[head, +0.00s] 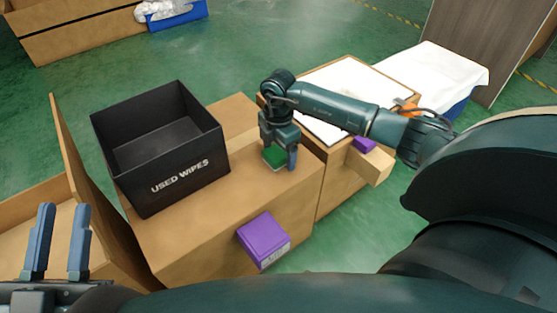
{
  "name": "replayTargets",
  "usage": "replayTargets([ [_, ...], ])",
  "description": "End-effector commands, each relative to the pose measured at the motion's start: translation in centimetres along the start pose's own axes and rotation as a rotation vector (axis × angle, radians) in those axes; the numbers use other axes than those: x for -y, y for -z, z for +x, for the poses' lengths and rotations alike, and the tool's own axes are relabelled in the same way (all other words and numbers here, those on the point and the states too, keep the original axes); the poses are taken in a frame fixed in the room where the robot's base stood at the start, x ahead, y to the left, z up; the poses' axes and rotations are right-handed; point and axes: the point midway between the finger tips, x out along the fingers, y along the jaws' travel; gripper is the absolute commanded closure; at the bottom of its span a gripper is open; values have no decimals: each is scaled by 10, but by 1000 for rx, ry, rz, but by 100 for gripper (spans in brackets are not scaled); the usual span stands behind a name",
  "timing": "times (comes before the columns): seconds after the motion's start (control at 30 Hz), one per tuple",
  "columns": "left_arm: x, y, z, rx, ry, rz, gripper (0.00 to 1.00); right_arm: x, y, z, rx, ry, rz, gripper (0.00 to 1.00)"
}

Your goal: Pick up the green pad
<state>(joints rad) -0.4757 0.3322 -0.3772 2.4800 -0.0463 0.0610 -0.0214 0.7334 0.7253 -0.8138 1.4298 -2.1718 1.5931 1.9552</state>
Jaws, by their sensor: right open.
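The green pad (273,157) is small and lies at the top of the cardboard box (245,205), near its right side. My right gripper (279,160) points down over the pad, its fingers apart at the pad's sides; whether they touch it I cannot tell. Part of the pad is hidden by the gripper. My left gripper (59,245) is at the lower left with its two blue fingers apart and nothing between them, away from the pad.
A black open bin (183,178) marked USED WIPES stands left of the pad. A purple box (263,240) is at the cardboard's front edge. A cardboard panel (85,180) rises beside my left gripper. A white-topped box (330,85) stands behind on the right.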

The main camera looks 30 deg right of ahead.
Motion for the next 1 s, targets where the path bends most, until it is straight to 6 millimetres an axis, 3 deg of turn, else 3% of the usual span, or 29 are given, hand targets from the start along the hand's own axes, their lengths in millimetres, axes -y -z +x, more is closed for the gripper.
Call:
replayTargets([
  [0.3, 2, 4, 2, -26, -2, 18, 73, 0, 0, 5, 0, 0, 0, 19],
  [0.87, 2, 4, 2, -25, -2, 18, 73, 0, 0, 5, -1, 0, -1, 65],
  [1.0, 2, 4, 2, -25, -2, 18, 73, 0, 0, 5, -1, 0, -1, 67],
])
